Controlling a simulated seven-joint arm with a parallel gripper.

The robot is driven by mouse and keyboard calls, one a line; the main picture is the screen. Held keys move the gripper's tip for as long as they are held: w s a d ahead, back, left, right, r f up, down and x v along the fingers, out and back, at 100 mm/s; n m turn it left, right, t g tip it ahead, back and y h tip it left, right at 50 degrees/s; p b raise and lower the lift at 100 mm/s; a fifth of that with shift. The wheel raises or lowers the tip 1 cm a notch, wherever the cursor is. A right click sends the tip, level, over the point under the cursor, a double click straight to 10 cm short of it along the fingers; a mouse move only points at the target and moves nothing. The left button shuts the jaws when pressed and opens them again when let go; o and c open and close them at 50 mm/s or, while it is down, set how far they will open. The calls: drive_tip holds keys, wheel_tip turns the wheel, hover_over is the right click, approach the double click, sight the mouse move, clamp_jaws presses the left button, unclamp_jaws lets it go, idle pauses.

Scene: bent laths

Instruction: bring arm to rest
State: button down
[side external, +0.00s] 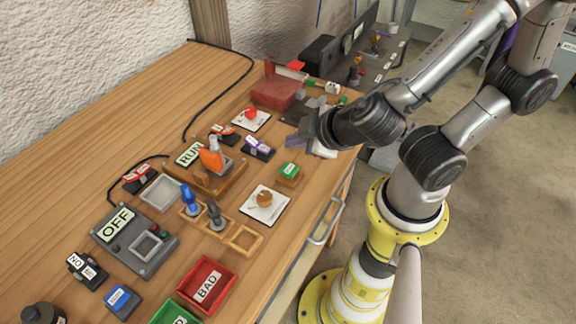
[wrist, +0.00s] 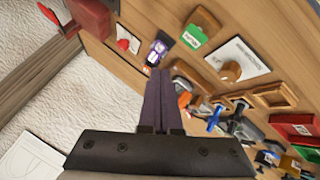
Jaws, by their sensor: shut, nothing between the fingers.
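My gripper (side external: 291,142) is above the right edge of the wooden bench (side external: 120,92) in the side external view, over the area near the red vise-like block. In the wrist view my gripper (wrist: 160,73) shows two dark fingers pressed together with nothing between them. The fingers are apart from the things on the bench as far as I can see. My arm reaches in from the upper right, bent at its elbow, from the yellow and white pedestal.
Below lie a purple-labelled block (side external: 258,147), a green-topped block (side external: 289,172), a wooden knob on a white plate (side external: 265,201) and a red block (side external: 277,92). Red BAD tray (side external: 207,285) and OFF panel (side external: 135,240) are nearer. Floor right of the bench is open.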

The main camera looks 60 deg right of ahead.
drive_tip(key=shift+w+d, duration=0.1)
drive_tip(key=shift+d, duration=0.2)
drive_tip(key=s+d+r+m+g+h, duration=0.2)
drive_tip(key=d+r+m, duration=0.55)
drive_tip(key=d, duration=0.25)
drive_tip(key=s+a+r+n+g+y, duration=0.1)
drive_tip(key=s+a+r+n+y, duration=0.1)
drive_tip(key=s+a+y, duration=0.2)
drive_tip(key=shift+s+a+r+y, duration=0.3)
drive_tip(key=shift+s+a+y, duration=0.15)
drive_tip(key=shift+s, duration=0.6)
